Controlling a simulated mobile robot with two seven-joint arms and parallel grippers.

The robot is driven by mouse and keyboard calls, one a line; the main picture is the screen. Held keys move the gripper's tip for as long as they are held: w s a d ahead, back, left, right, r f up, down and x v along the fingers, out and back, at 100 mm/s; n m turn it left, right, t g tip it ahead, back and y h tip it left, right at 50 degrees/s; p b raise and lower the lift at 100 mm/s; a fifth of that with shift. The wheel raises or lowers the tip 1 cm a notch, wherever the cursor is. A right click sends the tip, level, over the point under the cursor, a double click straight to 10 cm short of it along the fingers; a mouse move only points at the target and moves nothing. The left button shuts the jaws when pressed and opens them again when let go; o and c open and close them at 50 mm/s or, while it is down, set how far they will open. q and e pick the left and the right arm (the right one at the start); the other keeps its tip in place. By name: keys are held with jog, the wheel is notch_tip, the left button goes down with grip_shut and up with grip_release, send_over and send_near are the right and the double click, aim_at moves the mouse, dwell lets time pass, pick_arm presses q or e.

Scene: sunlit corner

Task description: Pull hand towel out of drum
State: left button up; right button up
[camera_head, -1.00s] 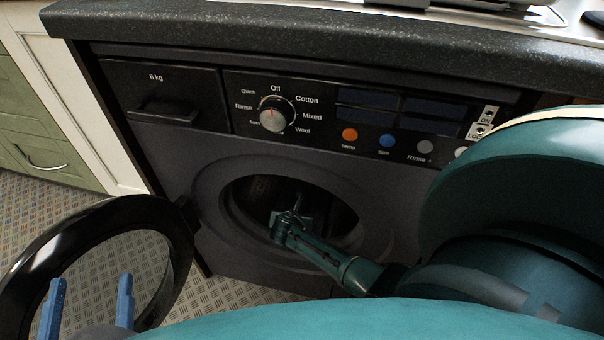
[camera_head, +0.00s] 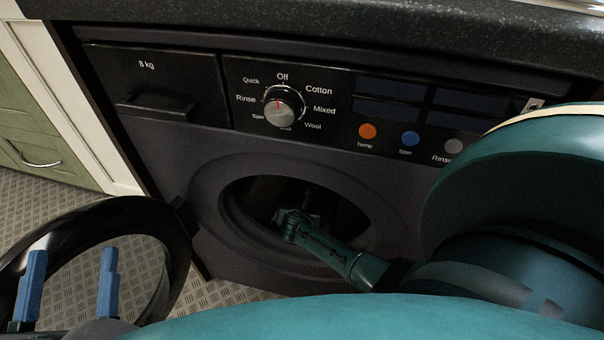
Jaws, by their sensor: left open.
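The washing machine drum (camera_head: 262,195) is a dark round opening in the front of the dark grey washer (camera_head: 165,165). Its round black-rimmed door (camera_head: 178,245) stands open to the left. My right arm reaches into the opening from the right. My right gripper (camera_head: 308,212) is inside the drum mouth, dark and small, so its jaws cannot be made out. No hand towel can be made out in the dark drum. My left gripper (camera_head: 70,285), with two blue fingers, is open and empty at the lower left, in front of the open door.
A dark speckled countertop (camera_head: 330,30) overhangs the washer. The dial (camera_head: 280,106) and detergent drawer (camera_head: 157,95) are above the opening. Green cabinets (camera_head: 35,135) stand at the left. The patterned metal floor (camera_head: 40,205) is clear between cabinets and washer.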

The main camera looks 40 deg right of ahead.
jog(key=shift+d+f, duration=0.1)
jog(key=shift+f, duration=0.1)
jog(key=shift+w+f, duration=0.1)
jog(key=shift+w, duration=0.05)
jog(key=shift+c, duration=1.2)
grip_shut()
